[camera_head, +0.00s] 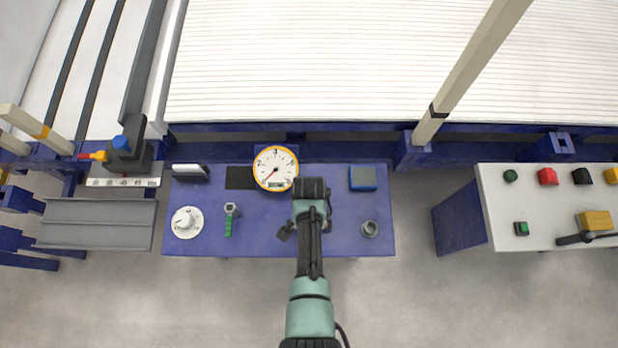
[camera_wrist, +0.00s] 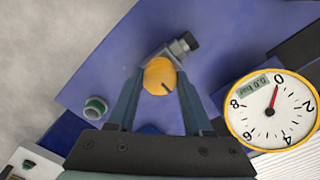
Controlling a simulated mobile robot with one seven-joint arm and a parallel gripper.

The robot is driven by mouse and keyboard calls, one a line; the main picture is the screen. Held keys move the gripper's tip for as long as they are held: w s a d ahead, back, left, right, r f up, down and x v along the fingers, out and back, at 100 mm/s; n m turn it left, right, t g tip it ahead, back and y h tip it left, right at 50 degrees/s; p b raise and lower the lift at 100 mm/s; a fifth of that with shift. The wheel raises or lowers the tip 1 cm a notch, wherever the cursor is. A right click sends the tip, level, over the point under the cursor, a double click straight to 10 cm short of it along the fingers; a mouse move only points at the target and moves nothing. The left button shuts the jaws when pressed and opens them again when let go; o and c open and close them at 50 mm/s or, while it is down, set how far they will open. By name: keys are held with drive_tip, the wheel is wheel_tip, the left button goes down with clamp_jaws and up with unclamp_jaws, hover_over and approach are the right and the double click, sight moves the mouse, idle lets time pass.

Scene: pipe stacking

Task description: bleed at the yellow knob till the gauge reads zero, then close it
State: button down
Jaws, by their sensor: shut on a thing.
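The yellow knob (camera_wrist: 157,75) shows in the wrist view between the fingertips of my gripper (camera_wrist: 160,82), which is shut on it. A short dark mark on the knob points to the lower right. A grey fitting (camera_wrist: 176,50) with a dark end sits beside the knob. The round gauge (camera_wrist: 252,118) has a yellow rim, and its red needle points at the 0. Its small display seems to read 0.0 bar. In the head view the gauge (camera_head: 284,165) stands just left of my gripper (camera_head: 311,189), which hides the knob there.
The blue bench (camera_head: 265,235) also carries a white dial (camera_head: 185,222), a green-handled valve (camera_head: 229,222), a blue-grey box (camera_head: 363,178) and a grey ring (camera_head: 370,229). A button panel (camera_head: 550,220) stands to the right, across a floor gap.

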drive_tip(key=shift+c, duration=1.5)
unclamp_jaws()
wheel_tip(320, 180, up, 13)
drive_tip(key=p, duration=0.3)
drive_tip(key=shift+p, duration=0.3)
